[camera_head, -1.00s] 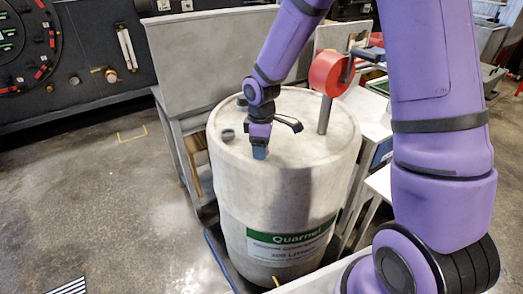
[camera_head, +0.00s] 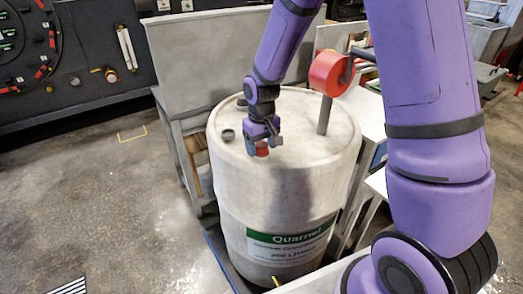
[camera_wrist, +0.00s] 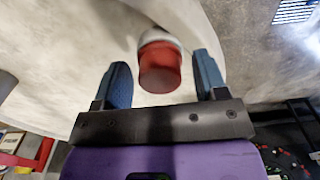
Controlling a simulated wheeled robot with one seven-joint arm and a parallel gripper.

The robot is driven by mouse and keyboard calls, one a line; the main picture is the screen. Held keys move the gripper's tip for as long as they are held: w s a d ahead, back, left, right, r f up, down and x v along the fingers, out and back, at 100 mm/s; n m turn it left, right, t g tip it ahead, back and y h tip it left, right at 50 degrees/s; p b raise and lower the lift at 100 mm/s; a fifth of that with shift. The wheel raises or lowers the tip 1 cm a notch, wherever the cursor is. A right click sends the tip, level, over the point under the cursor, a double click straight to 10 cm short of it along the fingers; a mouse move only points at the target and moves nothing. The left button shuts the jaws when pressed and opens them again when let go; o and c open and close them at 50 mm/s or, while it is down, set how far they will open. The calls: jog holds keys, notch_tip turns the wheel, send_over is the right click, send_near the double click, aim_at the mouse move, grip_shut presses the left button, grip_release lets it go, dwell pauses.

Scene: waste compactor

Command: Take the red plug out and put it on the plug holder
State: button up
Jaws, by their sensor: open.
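The red plug (camera_head: 262,150) sits at the near part of the top of a pale drum (camera_head: 285,195). In the wrist view the plug (camera_wrist: 160,68) is a red cap with a pale ring at its far end. My gripper (camera_head: 263,146) is over the plug, fingers pointing down. In the wrist view the gripper (camera_wrist: 163,78) is open, one blue finger on each side of the plug, with a visible gap at both sides. I cannot tell which thing is the plug holder.
A small dark fitting (camera_head: 228,135) stands on the drum left of my gripper. A red round part (camera_head: 328,74) on a grey post (camera_head: 324,115) rises at the right. A grey panel (camera_head: 225,50) stands behind.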

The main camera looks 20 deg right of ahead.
jog(key=c, duration=1)
jog(key=n, duration=0.5)
jog(key=n, duration=0.5)
jog(key=shift+n, duration=0.4)
jog(key=n, duration=0.4)
jog(key=shift+n, duration=0.3)
